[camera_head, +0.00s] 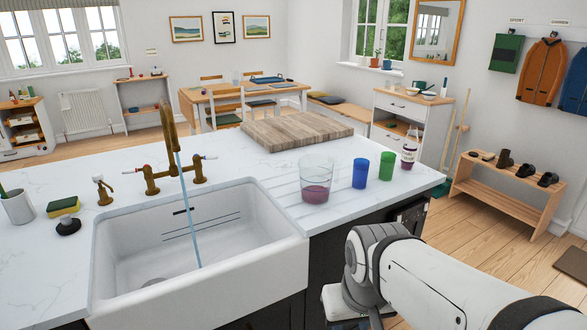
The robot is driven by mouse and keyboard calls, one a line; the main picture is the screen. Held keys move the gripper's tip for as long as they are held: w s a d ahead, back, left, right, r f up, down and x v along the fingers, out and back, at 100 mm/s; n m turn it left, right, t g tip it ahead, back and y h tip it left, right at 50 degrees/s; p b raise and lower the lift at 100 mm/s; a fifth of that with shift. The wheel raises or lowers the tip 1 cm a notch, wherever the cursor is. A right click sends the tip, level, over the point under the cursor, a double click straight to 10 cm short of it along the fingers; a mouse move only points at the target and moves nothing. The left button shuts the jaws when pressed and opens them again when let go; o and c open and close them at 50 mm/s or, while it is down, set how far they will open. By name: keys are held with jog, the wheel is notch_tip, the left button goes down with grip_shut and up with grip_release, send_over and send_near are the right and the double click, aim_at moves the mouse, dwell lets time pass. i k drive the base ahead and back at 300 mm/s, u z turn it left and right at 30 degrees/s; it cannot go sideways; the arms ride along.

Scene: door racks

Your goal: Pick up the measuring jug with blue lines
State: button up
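A clear see-through jug (315,172) stands upright on the white worktop, right of the sink. It has a little purple liquid in the bottom. Any lines on it are too faint to make out, so I cannot tell if they are blue. A blue cup (361,173) and a green cup (386,166) stand to its right. My white arm reaches in from the lower right, in front of the worktop and apart from the jug. My gripper is not in view.
A wooden board (296,130) lies behind the jug. A white sink (200,277) is to its left, with a brass tap (170,178) and a blue stream falling into it. A small labelled bottle (409,153) stands near the worktop's right corner.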

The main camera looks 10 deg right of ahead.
aim_at(316, 171)
jog(key=i, duration=1.05)
jog(key=u, duration=0.05)
